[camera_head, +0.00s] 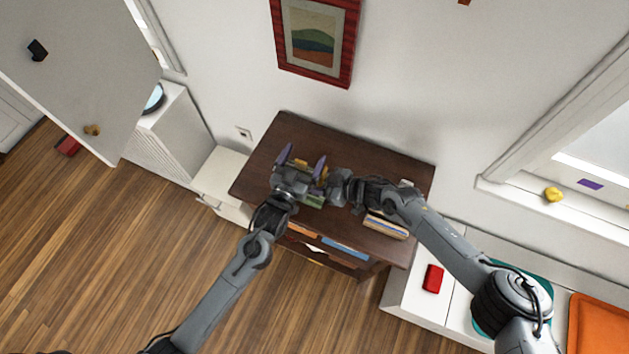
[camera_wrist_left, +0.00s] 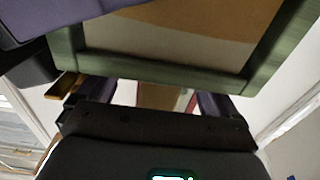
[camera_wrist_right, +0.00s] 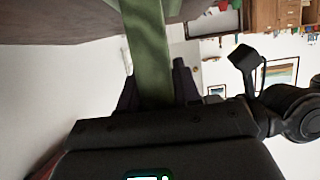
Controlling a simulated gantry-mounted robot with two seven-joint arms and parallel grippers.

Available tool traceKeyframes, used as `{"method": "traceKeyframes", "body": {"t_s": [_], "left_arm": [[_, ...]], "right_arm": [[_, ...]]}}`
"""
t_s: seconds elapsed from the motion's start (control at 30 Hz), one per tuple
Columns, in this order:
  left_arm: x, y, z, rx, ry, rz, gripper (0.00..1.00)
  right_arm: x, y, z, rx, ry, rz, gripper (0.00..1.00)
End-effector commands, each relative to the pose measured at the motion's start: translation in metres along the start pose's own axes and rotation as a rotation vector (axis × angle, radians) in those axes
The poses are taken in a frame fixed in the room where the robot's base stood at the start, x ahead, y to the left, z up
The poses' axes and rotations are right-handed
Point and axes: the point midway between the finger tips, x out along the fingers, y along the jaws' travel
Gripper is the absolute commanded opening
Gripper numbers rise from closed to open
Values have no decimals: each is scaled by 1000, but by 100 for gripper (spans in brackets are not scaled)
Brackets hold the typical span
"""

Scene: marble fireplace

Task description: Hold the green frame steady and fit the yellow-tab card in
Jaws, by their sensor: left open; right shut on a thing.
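The green frame (camera_head: 314,201) is over the dark wooden cabinet, partly hidden by my grippers. My right gripper (camera_head: 328,186) is shut on it; in the right wrist view its green bar (camera_wrist_right: 150,55) sits between the fingers. My left gripper (camera_head: 302,162) is open beside the frame, its purple fingers apart. In the left wrist view the green frame (camera_wrist_left: 150,74) fills the top, with a tan and brown panel inside. Small yellow pieces (camera_head: 301,163) show near the left fingers; I cannot tell whether they belong to the yellow-tab card. A yellowish piece also shows in the left wrist view (camera_wrist_left: 62,85).
The dark cabinet top (camera_head: 278,131) is clear at the back. Books (camera_head: 386,226) lie at its right side, near my right forearm. A red box (camera_head: 433,278) and an orange tray (camera_head: 597,325) are farther right. A red-framed picture (camera_head: 315,36) hangs behind.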

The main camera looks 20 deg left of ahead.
Motion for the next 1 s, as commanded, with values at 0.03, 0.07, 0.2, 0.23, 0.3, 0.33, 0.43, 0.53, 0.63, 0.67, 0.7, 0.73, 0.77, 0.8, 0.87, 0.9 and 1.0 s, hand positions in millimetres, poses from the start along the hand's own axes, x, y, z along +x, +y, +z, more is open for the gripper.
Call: {"method": "traceKeyframes", "body": {"t_s": [0.03,0.07,0.2,0.23,0.3,0.33,0.43,0.53,0.63,0.67,0.7,0.73,0.77,0.8,0.87,0.9,1.0], "left_arm": [[0,1,0,-1,0,2,95],[0,1,0,-1,0,3,95],[0,2,-4,-1,1,3,95],[0,2,-5,-1,1,3,95],[0,2,-9,-1,3,3,95],[0,2,-11,-1,3,3,95],[0,2,-17,-1,2,3,95],[0,1,-23,-1,2,3,95],[0,1,-28,-1,1,2,95],[0,1,-30,0,2,2,95],[0,1,-33,0,2,2,95],[0,1,-34,0,2,2,95],[0,1,-36,0,1,2,95],[0,1,-38,0,1,2,95],[0,1,-42,0,2,2,95],[0,1,-45,0,2,2,95],[0,1,-50,0,1,2,95]], "right_arm": [[0,0,0,0,0,0,0],[0,0,0,0,0,0,0],[0,0,0,0,0,0,0],[0,0,0,0,0,0,0],[0,0,0,0,0,0,0],[0,0,0,0,0,0,0],[0,0,0,0,0,0,0],[0,0,0,0,0,0,0],[0,0,0,0,0,0,0],[0,0,0,0,0,0,0],[0,0,0,0,0,0,0],[0,0,0,0,0,0,0],[0,0,0,0,0,0,0],[0,0,0,0,0,0,0],[0,0,0,0,0,0,0],[0,0,0,0,0,0,0],[0,0,0,0,0,0,0]]}}
